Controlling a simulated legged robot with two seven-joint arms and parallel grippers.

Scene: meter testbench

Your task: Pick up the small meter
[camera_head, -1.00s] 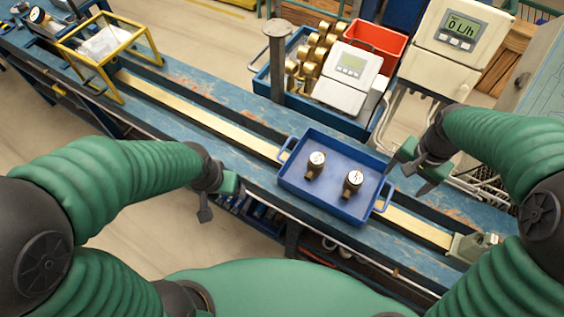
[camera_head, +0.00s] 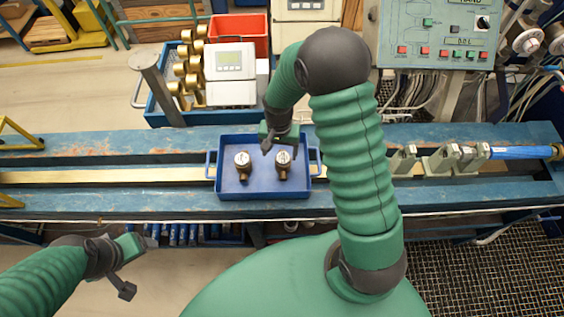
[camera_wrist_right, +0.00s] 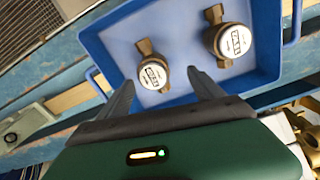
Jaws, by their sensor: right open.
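Two small brass meters with round white dials stand in a blue tray, the left one (camera_head: 242,160) and the right one (camera_head: 283,161). The tray (camera_head: 228,189) lies on the bench. My right gripper (camera_head: 279,140) is at the tray's far edge, just behind the right meter, open and empty. In the right wrist view, my open fingers (camera_wrist_right: 163,90) point toward the tray. One meter (camera_wrist_right: 153,75) shows just beyond and between the fingertips; the slightly larger-looking one (camera_wrist_right: 231,41) is farther right. My left gripper (camera_head: 128,264) hangs in front of the bench, apart from the tray; its jaw opening is unclear.
Clamps (camera_head: 441,160) sit on the rail at right. The bench left of the tray is clear.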

